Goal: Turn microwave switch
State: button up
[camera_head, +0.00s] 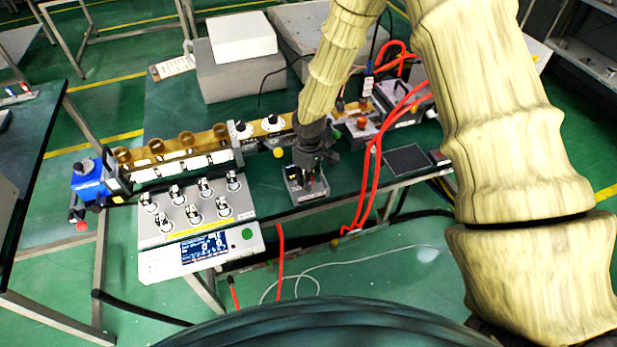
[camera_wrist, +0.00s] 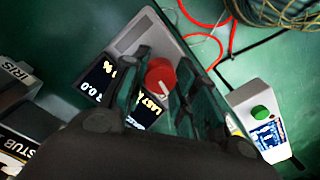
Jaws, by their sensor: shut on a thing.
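The switch is a red knob (camera_wrist: 160,76) with a pale pointer line on a small grey box, seen in the wrist view. The grey box (camera_head: 308,196) stands on the green table in the head view, below my gripper (camera_head: 311,172). Dark displays with white and yellow characters sit beside the knob; one reads "0.0". In the wrist view the fingers of my gripper (camera_wrist: 165,88) reach down on both sides of the knob and are shut on it. In the head view the fingers hide most of the box top, and the knob's contact is not clear there.
A white control panel (camera_head: 203,253) with several knobs and a blue screen stands to the left. A brass waveguide bench (camera_head: 175,147) runs behind it. Red hoses (camera_head: 373,165) hang to the right of the box.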

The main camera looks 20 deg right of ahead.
jog(key=shift+n, duration=1.1)
jog(key=o, duration=1)
notch_tip(320, 180, up, 12)
jog(key=shift+r, duration=0.1)
jog(key=shift+f, duration=0.2)
